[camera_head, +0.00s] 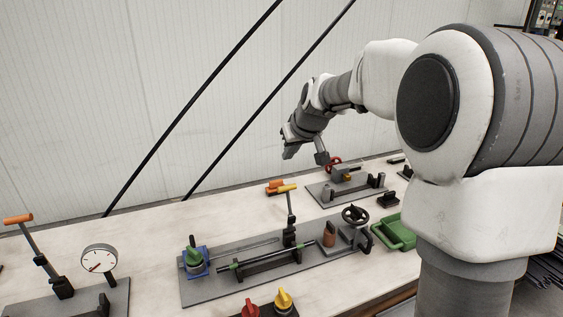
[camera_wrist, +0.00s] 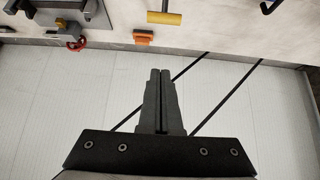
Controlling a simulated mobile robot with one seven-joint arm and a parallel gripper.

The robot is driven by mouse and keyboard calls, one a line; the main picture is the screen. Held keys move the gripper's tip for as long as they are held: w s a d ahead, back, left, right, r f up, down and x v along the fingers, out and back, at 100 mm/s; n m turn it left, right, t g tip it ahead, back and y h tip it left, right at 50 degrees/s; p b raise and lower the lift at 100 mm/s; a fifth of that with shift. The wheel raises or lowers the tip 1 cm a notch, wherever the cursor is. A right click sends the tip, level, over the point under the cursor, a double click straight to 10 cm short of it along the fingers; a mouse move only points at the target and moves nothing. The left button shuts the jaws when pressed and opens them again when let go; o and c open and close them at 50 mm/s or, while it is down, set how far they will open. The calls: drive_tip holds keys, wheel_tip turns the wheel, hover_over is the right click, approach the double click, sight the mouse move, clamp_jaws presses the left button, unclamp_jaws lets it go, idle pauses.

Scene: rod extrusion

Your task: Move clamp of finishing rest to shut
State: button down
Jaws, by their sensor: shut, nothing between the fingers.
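My gripper (camera_head: 321,157) is raised above the back of the bench, near the wall. In the wrist view its two dark fingers (camera_wrist: 160,75) are together with nothing between them. A toggle clamp with a yellow handle (camera_head: 287,188) stands with its lever upright on the middle grey plate, behind a dark rod with green parts (camera_head: 265,258). I take this for the finishing rest's clamp, but cannot be sure. The yellow handle also shows at the top of the wrist view (camera_wrist: 164,18). My gripper is above and apart from it.
An orange-handled lever (camera_head: 18,219) and a dial gauge (camera_head: 99,259) stand at left. A fixture with a red handle (camera_head: 331,163) is at the back right. A black handwheel (camera_head: 355,215), a green box (camera_head: 396,233) and red and yellow knobs (camera_head: 284,299) stand nearby.

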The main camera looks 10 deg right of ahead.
sight(287, 186)
drive_tip(key=shift+w+a+f+p, duration=0.1)
drive_tip(key=shift+w+f+p, duration=0.2)
drive_tip(key=shift+f, duration=1.15)
drive_tip(key=shift+w+a+f+p, duration=0.1)
drive_tip(key=shift+w+f+p, duration=0.15)
drive_tip(key=shift+f, duration=1.15)
drive_tip(key=shift+w+f+p, duration=0.2)
drive_tip(key=shift+w+f, duration=0.15)
drive_tip(key=shift+f, duration=1.1)
drive_tip(key=shift+s+f+b, duration=0.1)
drive_tip(key=shift+f+b, duration=0.05)
drive_tip(key=shift+b, duration=0.75)
drive_tip(key=shift+s+d+b, duration=0.1)
drive_tip(key=shift+s+b, duration=0.15)
drive_tip(key=shift+b, duration=0.1)
drive_tip(key=shift+t+b, duration=0.3)
drive_tip(key=shift+b, duration=0.05)
